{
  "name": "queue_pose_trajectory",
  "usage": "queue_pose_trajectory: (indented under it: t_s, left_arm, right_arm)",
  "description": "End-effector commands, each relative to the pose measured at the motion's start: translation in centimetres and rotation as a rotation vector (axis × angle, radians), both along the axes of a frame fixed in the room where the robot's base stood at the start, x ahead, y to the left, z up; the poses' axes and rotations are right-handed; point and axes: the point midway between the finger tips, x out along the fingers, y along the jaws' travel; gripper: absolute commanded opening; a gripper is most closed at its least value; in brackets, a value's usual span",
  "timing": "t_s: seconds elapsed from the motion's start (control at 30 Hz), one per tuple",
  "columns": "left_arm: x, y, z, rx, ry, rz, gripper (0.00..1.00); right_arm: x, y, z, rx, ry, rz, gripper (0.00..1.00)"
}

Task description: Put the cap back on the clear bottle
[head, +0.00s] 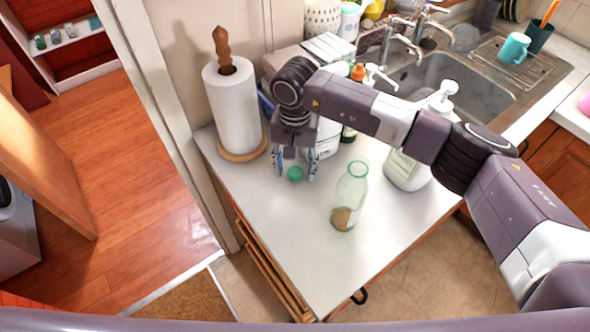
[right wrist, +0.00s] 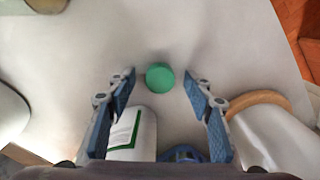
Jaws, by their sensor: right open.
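The green cap (head: 295,174) lies on the white counter in the head view. It also shows in the right wrist view (right wrist: 160,77), ahead of and between the fingertips. The clear bottle (head: 351,190) stands upright and uncapped on the counter, to the right of the cap, with something brownish at its bottom. My right gripper (head: 295,176) points down over the cap, open and empty, one finger on each side. In the right wrist view its blue-padded fingers (right wrist: 161,85) are spread wide, with no contact on the cap visible. My left gripper is not in view.
A paper towel roll (head: 233,105) on a wooden base stands left of my gripper. A white pump bottle (head: 409,160) stands right of the clear bottle, before the sink (head: 455,85). Several bottles crowd behind my gripper. The counter's front is clear.

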Motion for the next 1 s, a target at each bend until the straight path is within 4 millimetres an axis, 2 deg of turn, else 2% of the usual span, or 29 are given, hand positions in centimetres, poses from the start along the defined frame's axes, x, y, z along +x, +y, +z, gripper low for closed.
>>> queue_pose_trajectory:
  t_s: [0.17, 0.4, 0.43, 0.8, 1.0]
  left_arm:
    - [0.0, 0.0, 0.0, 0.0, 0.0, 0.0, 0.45]
    - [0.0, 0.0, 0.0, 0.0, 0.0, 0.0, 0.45]
    - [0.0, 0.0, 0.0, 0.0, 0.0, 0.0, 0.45]
    - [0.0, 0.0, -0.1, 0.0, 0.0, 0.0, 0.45]
    - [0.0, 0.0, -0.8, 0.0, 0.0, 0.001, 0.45]
  right_arm:
    - [0.0, 0.0, 0.0, 0.0, 0.0, 0.0, 0.48]
    - [0.0, 0.0, 0.0, 0.0, 0.0, 0.0, 0.21]
    - [0.0, 0.0, 0.0, 0.0, 0.0, 0.0, 0.2]
    - [0.1, 0.0, 0.2, 0.001, -0.001, -0.001, 0.2]
    - [0.1, 0.0, 1.8, 0.001, -0.003, -0.001, 0.2]
